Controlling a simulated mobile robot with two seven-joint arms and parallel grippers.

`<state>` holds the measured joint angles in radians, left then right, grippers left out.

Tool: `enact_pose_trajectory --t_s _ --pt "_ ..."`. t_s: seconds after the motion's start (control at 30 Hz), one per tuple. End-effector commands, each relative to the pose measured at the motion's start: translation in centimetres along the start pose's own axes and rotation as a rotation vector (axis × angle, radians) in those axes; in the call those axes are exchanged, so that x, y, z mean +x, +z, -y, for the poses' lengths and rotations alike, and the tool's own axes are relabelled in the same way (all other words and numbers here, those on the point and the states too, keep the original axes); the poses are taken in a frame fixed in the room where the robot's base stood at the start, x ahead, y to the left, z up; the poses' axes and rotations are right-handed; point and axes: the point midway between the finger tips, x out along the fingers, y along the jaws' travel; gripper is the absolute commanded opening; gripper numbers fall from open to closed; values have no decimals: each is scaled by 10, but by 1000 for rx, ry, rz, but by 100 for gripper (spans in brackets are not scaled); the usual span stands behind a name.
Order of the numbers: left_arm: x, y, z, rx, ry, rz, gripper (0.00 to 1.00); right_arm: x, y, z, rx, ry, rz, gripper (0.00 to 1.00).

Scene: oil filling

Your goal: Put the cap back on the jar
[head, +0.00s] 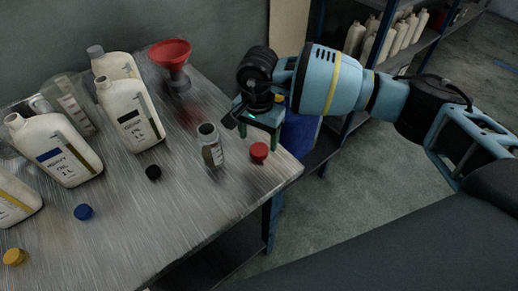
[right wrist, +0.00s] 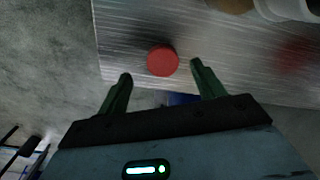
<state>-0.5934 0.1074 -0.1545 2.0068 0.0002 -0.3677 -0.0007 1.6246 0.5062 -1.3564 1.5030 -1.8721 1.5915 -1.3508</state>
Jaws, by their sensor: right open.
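A small open jar (head: 210,146) with a label stands upright and uncapped on the metal table. A red cap (head: 259,152) lies on the table just right of the jar, near the table's right corner. My right gripper (head: 260,131) is above and slightly behind the red cap. In the right wrist view, its two green fingers (right wrist: 161,84) are spread apart, with the red cap (right wrist: 163,61) on the table beyond the gap between them. Nothing is between the fingertips. Part of the jar's neighbourhood is cut off at the top right of that view. My left gripper is not in view.
The metal table (head: 120,225) holds several white bottles at the left, a red funnel (head: 171,55) at the back, and loose black (head: 153,172), blue (head: 83,212) and yellow (head: 14,257) caps. Shelves with white bottles stand beyond its right edge. The table's front middle is clear.

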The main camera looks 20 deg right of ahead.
Motion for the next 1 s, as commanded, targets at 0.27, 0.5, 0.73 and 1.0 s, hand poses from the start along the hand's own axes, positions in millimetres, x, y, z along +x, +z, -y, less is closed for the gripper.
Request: enact_pose_trajectory --t_s 0.27,0.5,0.73,1.0 --pt "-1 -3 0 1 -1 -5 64 15 -2 1 1 2 0 68" --pt "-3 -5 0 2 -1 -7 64 46 -4 2 0 1 1 68" --pt "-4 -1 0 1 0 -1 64 52 -4 2 0 0 0 68" --pt "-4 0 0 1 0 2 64 52 -4 2 0 0 0 60"
